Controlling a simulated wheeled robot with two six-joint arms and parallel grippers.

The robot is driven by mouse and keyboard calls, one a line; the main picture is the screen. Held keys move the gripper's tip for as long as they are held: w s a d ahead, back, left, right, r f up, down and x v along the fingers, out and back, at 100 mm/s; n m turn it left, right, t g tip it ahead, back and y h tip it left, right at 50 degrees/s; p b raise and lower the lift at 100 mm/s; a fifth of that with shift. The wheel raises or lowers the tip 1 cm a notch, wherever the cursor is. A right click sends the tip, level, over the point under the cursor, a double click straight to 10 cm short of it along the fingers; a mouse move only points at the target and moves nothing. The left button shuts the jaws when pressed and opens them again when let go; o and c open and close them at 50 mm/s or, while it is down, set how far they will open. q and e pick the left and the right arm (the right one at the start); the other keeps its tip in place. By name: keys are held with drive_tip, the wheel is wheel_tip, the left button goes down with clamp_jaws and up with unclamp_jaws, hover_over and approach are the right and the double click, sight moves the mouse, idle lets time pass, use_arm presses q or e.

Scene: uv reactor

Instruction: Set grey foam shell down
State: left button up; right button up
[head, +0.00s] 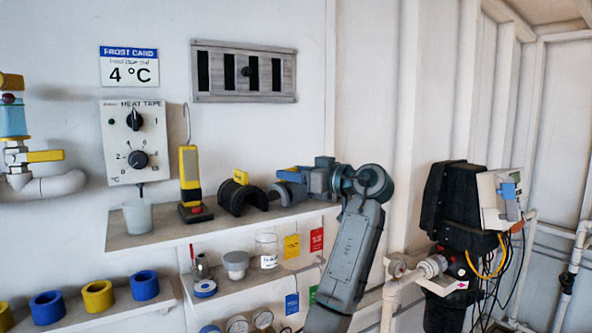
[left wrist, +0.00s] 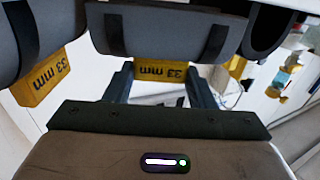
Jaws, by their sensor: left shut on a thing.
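The grey foam shell (left wrist: 155,30) is a curved piece with dark straps and a yellow "33 mm" label. In the left wrist view it sits at the tips of my left gripper (left wrist: 163,88), whose fingers are shut on it. In the head view my left gripper (head: 290,190) is at the right end of the upper shelf (head: 155,236), and it largely hides the shell. I cannot tell whether the shell touches the shelf. Another grey curved piece (left wrist: 25,45) with the same label shows at the left of the wrist view. My right gripper is not in view.
A black curved shell (head: 240,196) with a yellow label stands just left of my gripper. Further left are a yellow lamp (head: 190,180) and a cup (head: 138,216). A lower shelf (head: 235,288) holds small parts. A black reactor unit (head: 448,215) with pipes stands at right.

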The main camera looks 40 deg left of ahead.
use_arm(q)
drive_tip(key=shift+a+f, duration=0.1)
drive_tip(key=shift+f, duration=0.45)
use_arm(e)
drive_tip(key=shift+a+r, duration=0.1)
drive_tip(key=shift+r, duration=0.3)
use_arm(q)
drive_tip(key=o, duration=1)
drive_tip(key=shift+c, duration=0.2)
drive_tip(key=shift+r, duration=0.1)
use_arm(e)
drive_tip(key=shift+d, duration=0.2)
